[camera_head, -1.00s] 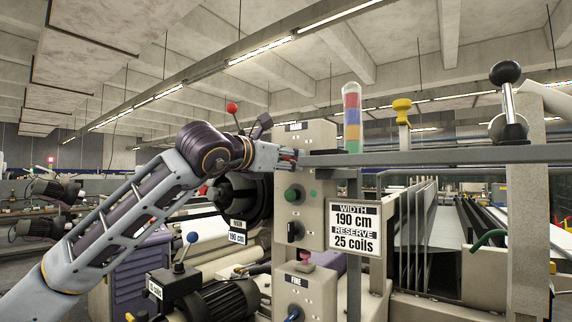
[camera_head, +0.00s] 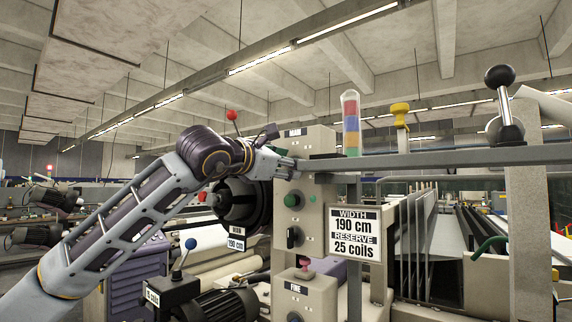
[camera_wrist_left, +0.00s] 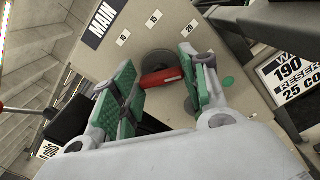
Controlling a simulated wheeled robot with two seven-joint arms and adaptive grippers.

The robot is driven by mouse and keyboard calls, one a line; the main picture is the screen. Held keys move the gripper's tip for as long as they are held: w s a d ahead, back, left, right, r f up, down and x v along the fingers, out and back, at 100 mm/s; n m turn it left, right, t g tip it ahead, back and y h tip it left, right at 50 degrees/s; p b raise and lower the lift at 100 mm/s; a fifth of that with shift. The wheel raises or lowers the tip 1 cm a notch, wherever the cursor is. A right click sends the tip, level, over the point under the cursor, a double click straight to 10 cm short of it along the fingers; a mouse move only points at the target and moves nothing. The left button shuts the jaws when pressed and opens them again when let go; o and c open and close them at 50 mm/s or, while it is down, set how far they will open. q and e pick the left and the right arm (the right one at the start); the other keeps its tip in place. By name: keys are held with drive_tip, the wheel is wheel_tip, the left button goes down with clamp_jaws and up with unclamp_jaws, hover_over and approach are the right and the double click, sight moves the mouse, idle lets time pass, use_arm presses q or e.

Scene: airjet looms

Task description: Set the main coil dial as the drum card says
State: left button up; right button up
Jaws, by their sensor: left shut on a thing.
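The main coil dial (camera_wrist_left: 160,64) is a dark round knob with a red bar (camera_wrist_left: 162,78), on a beige panel marked MAIN, with 10, 15 and 20 labels around it. My left gripper (camera_wrist_left: 160,82) is shut on the red bar, a green-padded finger at each end. In the head view my left gripper (camera_head: 286,165) is at the upper panel and hides the dial. A card (camera_head: 355,234) reads WIDTH 190 cm, RESERVE 25 coils. A smaller card (camera_head: 236,243) by the dark drum (camera_head: 240,202) ends in 190 cm. My right gripper is not in view.
Below are a green button (camera_head: 292,200), a black switch (camera_head: 292,237) and a panel marked FINE (camera_head: 304,292). A grey rail (camera_head: 430,157) runs right from the panel. A signal tower (camera_head: 351,122) stands behind it. A blue-knobbed lever (camera_head: 183,256) stands lower left.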

use_arm(q)
drive_tip(key=o, duration=1)
drive_tip(key=shift+s+a, duration=0.1)
drive_tip(key=v, duration=1.1)
drive_tip(key=shift+s+a, duration=0.2)
drive_tip(key=shift+s, duration=0.1)
